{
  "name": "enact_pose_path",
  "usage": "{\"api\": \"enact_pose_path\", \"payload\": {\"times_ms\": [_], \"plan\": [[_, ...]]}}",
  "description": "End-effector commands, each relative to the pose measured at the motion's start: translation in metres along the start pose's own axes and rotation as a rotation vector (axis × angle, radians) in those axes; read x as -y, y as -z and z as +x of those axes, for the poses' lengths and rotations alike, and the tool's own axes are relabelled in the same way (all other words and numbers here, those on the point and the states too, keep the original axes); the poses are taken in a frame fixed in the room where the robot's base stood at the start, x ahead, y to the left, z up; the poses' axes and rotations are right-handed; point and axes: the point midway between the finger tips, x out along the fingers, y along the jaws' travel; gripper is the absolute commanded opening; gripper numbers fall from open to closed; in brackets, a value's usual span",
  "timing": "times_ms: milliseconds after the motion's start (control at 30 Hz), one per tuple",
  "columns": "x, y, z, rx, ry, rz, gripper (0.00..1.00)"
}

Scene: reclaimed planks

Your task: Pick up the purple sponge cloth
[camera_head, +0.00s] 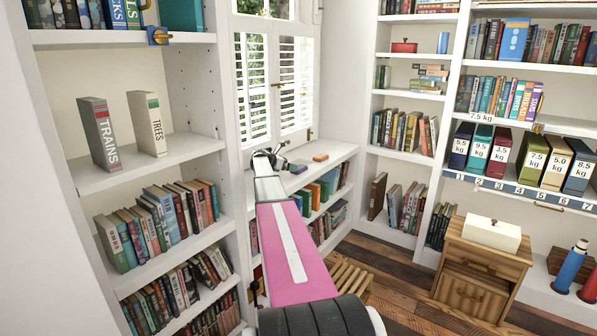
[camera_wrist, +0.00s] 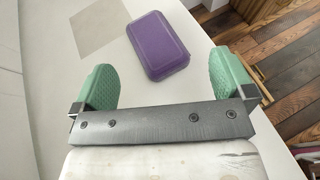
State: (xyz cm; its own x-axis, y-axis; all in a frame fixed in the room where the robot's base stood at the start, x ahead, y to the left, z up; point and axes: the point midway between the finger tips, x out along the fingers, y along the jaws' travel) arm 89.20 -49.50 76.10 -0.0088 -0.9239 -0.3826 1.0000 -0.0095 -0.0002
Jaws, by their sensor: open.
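The purple sponge cloth (camera_wrist: 158,45) lies flat on the white window shelf in the wrist view, a rounded block ahead of my gripper. In the head view it shows as a small purple piece (camera_head: 298,169) on the shelf below the shuttered window. My gripper (camera_wrist: 165,75) is open, with its green fingers wide apart. The cloth lies beyond the bar, between the lines of the two fingers and mostly past their tips, with nothing held. In the head view my gripper (camera_head: 272,158) is at the left of the cloth, and its fingers are hard to make out.
An orange-brown block (camera_head: 320,157) lies right of the cloth on the white shelf (camera_head: 336,152). A flat grey-beige square (camera_wrist: 102,24) is left of the cloth in the wrist view. The window shutters (camera_head: 275,85) rise behind. A wooden slatted stool (camera_head: 345,277) stands below.

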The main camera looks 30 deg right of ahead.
Motion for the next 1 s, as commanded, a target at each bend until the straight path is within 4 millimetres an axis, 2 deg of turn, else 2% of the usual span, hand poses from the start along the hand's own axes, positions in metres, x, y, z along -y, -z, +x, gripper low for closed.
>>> {"api": "enact_pose_path", "payload": {"times_ms": [267, 533, 800, 967, 1000], "plan": [[-0.002, 0.002, 0.021, 0.0, 0.0, 0.0, 1.0], [-0.004, 0.005, 0.057, 0.0, 0.0, 0.0, 1.0], [-0.004, 0.005, 0.06, 0.0, -0.001, 0.0, 1.0], [-0.004, 0.005, 0.06, 0.0, -0.001, 0.0, 0.48], [-0.004, 0.005, 0.06, 0.0, -0.001, 0.0, 0.45]]}}
